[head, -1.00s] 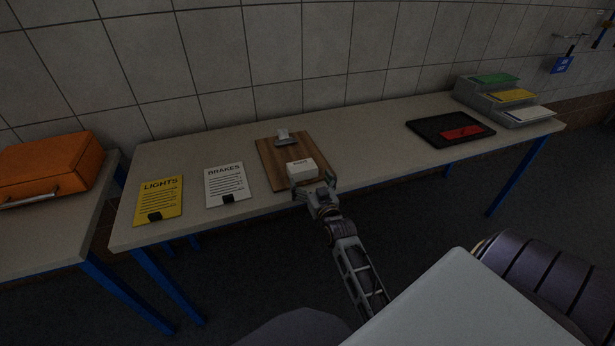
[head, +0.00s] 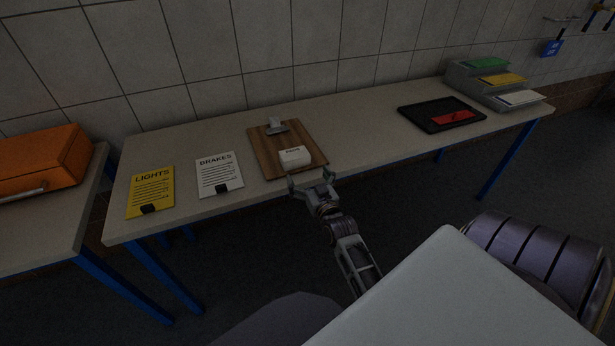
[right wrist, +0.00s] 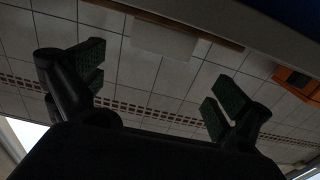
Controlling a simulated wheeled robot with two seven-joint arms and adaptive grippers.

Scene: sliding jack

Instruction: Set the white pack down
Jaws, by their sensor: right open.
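The white pack (head: 295,157) rests on the wooden clipboard (head: 275,160), near its front right edge. Dark lettering shows on its top. In the right wrist view the pack (right wrist: 163,38) is a pale block beyond the fingertips, against the brown board. My right gripper (head: 311,178) is open and empty just in front of the pack, by the table's front edge, with its fingers apart from the pack. The open fingers also show in the right wrist view (right wrist: 158,85). My left gripper is not in view.
Left of the clipboard lie a white BRAKES card (head: 219,176) and a yellow LIGHTS card (head: 150,194). A black tray (head: 415,112) with a red item and a stacked paper sorter (head: 480,95) are at right. An orange case (head: 40,160) sits on another table.

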